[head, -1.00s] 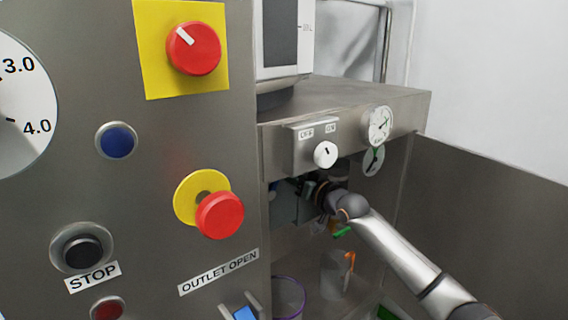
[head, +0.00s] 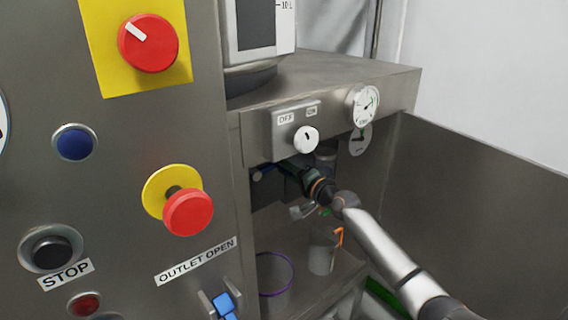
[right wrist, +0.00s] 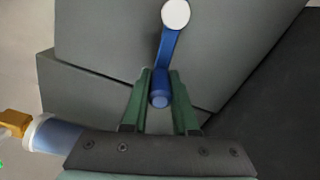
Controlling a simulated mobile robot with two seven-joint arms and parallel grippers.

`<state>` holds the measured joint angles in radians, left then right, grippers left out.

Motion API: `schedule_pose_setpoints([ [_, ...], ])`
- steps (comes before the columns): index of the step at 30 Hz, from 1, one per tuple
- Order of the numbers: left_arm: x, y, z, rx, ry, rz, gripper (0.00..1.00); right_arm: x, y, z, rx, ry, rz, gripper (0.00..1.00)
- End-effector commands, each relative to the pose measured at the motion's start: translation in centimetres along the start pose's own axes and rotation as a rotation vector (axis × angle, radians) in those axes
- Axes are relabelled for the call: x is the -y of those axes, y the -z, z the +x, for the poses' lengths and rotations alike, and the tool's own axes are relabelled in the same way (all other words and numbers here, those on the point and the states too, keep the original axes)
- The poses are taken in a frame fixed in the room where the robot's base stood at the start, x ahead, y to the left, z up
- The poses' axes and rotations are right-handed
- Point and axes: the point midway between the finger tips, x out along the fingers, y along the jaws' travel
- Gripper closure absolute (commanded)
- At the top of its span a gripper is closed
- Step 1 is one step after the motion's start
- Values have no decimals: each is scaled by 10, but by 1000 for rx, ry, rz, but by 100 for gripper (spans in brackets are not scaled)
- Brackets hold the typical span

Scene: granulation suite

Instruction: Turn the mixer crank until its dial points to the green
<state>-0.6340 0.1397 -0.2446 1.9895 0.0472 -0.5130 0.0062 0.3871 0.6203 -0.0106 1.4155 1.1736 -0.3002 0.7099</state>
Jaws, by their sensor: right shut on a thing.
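The mixer crank (right wrist: 169,50) shows in the right wrist view as a blue arm with a round white hub at the top and a blue grip at its lower end. My right gripper (right wrist: 161,80) has its green fingers shut on that grip. In the head view the right gripper (head: 290,170) reaches under the steel ledge, and the crank is mostly hidden there. My left gripper is not in view.
A control panel with a red stop knob (head: 188,213) fills the left. An OFF/ON switch box (head: 292,128) sits above my right gripper. A steel wall (head: 470,190) bounds the right.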

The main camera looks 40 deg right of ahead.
Motion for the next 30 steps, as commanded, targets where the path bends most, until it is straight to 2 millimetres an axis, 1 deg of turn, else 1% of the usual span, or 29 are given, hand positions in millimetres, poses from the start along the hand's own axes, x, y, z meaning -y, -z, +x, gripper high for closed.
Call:
schedule_pose_setpoints([
  [3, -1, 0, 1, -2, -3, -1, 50, -9, -2, 0, -2, 1, 115, 100],
  [15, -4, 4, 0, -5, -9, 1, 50, -32, -15, 0, -1, 0, 496, 100],
  [23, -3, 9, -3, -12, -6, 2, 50, -44, -27, 0, 1, -1, 742, 100],
  [30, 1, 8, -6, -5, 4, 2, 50, -51, -39, 0, 1, 0, 947, 100],
])
